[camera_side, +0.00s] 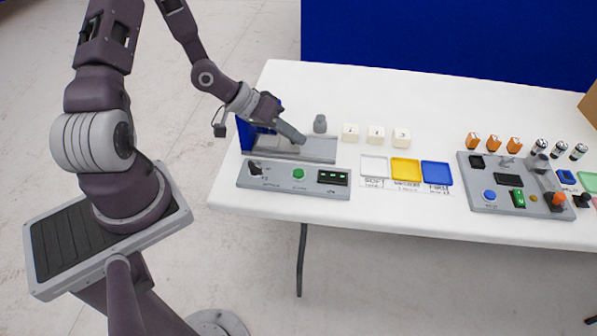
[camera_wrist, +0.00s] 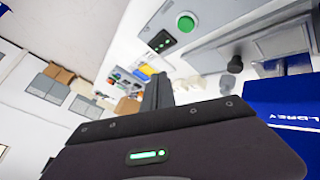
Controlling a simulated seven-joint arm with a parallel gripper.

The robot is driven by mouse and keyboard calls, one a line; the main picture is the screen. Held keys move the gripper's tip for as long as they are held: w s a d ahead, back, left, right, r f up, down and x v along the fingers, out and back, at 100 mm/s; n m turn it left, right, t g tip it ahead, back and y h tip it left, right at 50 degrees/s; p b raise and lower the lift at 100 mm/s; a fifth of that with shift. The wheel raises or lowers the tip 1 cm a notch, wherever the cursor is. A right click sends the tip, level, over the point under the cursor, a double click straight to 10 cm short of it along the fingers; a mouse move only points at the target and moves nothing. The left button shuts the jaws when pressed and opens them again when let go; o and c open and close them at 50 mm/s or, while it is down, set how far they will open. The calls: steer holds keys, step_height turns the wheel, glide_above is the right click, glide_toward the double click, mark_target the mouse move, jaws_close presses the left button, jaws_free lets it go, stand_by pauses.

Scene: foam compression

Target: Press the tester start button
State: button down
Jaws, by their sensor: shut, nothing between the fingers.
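The tester's control panel (camera_side: 294,178) is a grey box along the front left edge of the white table. The green round start button (camera_side: 299,174) sits near its middle, with a dark display showing green marks (camera_side: 333,178) to its right. In the wrist view the green button (camera_wrist: 186,23) shows at the top, apart from the fingers. My gripper (camera_side: 301,139) is shut and empty. It points down and right over the grey tester base (camera_side: 318,152), behind the panel and the button. In the wrist view the closed fingers (camera_wrist: 158,92) show at the centre.
Several numbered white foam blocks, including one (camera_side: 350,133), stand right of the tester. White, yellow (camera_side: 405,168) and blue (camera_side: 436,174) trays lie in front of them. A grey weight (camera_side: 320,124) stands behind the gripper. A second grey panel (camera_side: 515,186) is farther right.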

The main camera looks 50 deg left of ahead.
mark_target(295, 173)
steer(key=shift+f, duration=4.3)
steer(key=shift+f, duration=0.15)
steer(key=shift+f, duration=0.25)
steer(key=shift+f, duration=0.45)
steer(key=shift+r, duration=3.35)
